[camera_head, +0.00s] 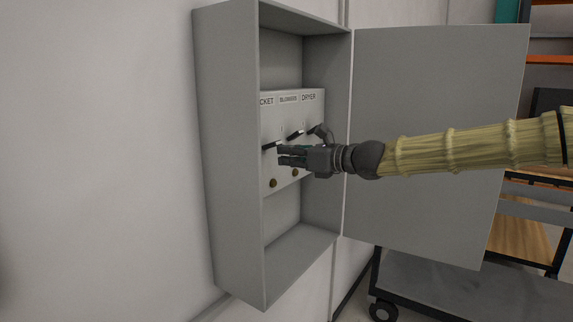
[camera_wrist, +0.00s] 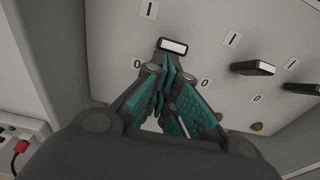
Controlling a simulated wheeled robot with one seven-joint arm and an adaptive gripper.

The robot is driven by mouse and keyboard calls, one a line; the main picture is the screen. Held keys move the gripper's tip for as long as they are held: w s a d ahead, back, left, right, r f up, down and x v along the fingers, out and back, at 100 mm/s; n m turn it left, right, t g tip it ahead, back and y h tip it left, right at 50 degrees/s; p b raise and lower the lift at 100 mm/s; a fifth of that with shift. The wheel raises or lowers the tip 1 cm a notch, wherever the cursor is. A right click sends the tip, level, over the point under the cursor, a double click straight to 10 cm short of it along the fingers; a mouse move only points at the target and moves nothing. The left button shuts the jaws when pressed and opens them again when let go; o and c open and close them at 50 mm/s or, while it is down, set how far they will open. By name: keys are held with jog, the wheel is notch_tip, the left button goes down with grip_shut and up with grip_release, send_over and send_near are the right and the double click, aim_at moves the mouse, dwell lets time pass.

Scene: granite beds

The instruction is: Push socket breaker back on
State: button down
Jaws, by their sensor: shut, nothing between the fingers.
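The socket breaker's black lever (camera_head: 268,147) is at the left of the panel, under the partly hidden label ending in "CKET". In the wrist view this lever (camera_wrist: 173,46) shows a white end face, with I and 0 marks on its left. My gripper (camera_head: 281,155) is shut and empty, reaching in from the right. In the wrist view its fingertips (camera_wrist: 168,68) are together just below the lever, close to it. I cannot tell whether they touch. The blower lever (camera_wrist: 253,68) and dryer lever (camera_wrist: 303,88) stand to the right.
The grey breaker box (camera_head: 227,150) is on a white wall, its door (camera_head: 440,90) open to the right behind my arm. Brown round knobs (camera_head: 273,183) sit low on the panel. A wheeled cart (camera_head: 450,285) stands at lower right. A red plug (camera_wrist: 21,146) shows in the wrist view.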

aim_at(278, 143)
jog(key=shift+w+a+r+p, duration=0.1)
jog(key=shift+r+p, duration=0.3)
jog(key=shift+r, duration=1.15)
jog(key=shift+r, duration=0.1)
dwell(0.7)
jog(key=s+d+r+p, duration=0.3)
jog(key=d+r+p, duration=0.3)
jog(key=p, duration=0.2)
jog(key=shift+s+d+r, duration=0.25)
jog(key=shift+s+r, duration=0.05)
jog(key=shift+s, duration=0.1)
